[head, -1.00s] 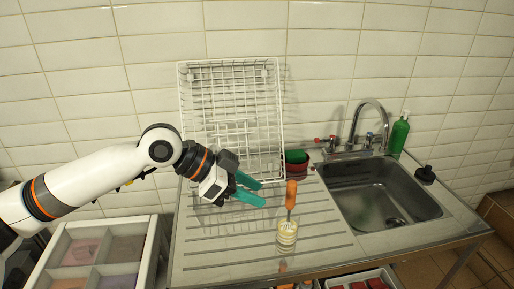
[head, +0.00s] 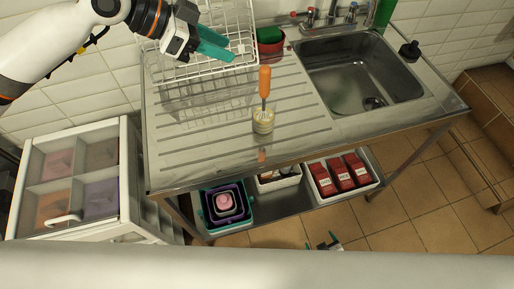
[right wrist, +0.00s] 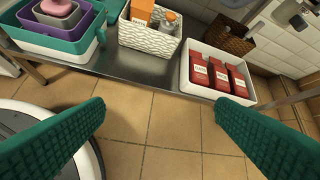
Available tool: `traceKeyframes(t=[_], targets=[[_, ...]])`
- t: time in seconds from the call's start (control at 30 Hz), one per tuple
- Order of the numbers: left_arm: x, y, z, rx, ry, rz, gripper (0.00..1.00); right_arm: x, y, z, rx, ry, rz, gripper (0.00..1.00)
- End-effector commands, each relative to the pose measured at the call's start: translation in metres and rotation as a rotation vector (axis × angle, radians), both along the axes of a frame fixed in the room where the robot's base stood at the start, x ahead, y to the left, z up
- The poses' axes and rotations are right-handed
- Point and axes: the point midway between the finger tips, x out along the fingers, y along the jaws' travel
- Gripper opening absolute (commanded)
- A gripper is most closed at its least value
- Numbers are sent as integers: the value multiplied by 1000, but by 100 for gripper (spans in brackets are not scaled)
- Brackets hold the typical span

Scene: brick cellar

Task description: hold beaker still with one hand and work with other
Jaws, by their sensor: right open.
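The clear beaker (head: 263,123) stands upright on the ribbed drainboard near its front edge, with pale yellowish contents. A tool with an orange handle (head: 265,80) stands in it, its lower end inside the beaker. My left gripper (head: 222,48) is open and empty, with teal fingers, above the back of the drainboard in front of the dish rack, behind and left of the beaker and apart from it. My right gripper (head: 324,242) is low in front of the lower shelf. In the right wrist view its teal fingers (right wrist: 160,104) are wide apart with nothing between them.
The counter's front edge (head: 300,150) lies between my right gripper and the beaker. A wire dish rack (head: 205,75) stands behind, a sink (head: 362,75) at right. Below are nested tubs (head: 224,203), a white basket (right wrist: 150,38) and a bin of red packs (head: 342,175).

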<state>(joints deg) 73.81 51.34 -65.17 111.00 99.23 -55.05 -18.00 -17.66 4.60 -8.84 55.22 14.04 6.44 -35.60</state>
Motion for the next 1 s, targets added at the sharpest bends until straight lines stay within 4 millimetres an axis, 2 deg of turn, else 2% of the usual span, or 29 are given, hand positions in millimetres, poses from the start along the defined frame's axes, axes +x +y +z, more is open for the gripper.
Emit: traceKeyframes(t=[0.03,0.17,0.2,0.27,0.4,0.6,0.8,0.87,1.0], targets=[[0,0,0,0,0,0,36,23,-1,20,-29,-91,18,79],[0,0,0,0,0,0,36,76,-8,78,-144,-319,51,79],[0,0,0,0,0,0,36,90,-11,98,-186,-388,53,79],[0,0,0,0,0,0,36,108,-17,128,-254,-486,49,79],[0,0,0,0,0,0,36,141,-35,203,-433,-696,6,79],[0,0,0,0,0,0,36,158,-63,297,-687,-897,-114,79],[0,0,0,0,0,0,36,154,-85,372,-887,-1002,-275,79],[0,0,0,0,0,0,36,154,-72,392,-848,-1028,-347,79],[0,0,0,0,0,0,36,160,-11,391,-557,-1030,-405,79]])
